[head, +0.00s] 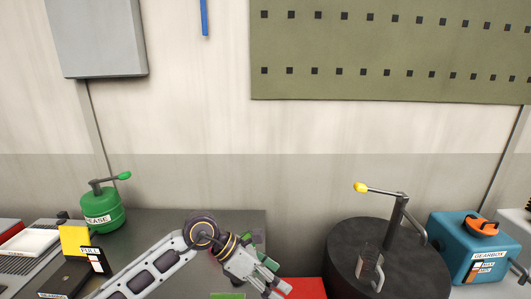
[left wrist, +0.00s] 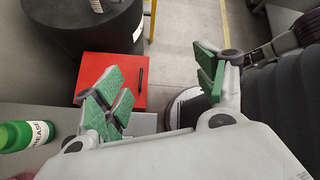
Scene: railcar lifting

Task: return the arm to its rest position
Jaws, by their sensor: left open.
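My left arm (head: 160,262) comes in from the lower left of the head view, over the grey bench. My left gripper (head: 272,277) points down and to the right near the bottom edge, beside a red surface. In the left wrist view its green-padded fingers (left wrist: 160,88) are spread well apart with nothing between them. My right gripper does not show in either view.
A green grease can (head: 102,212) stands on the bench (head: 150,222) at left. A black drum with a crank (head: 340,275) stands at right, beside a blue gearbox container (head: 470,240). A red box (left wrist: 125,68) lies below the gripper.

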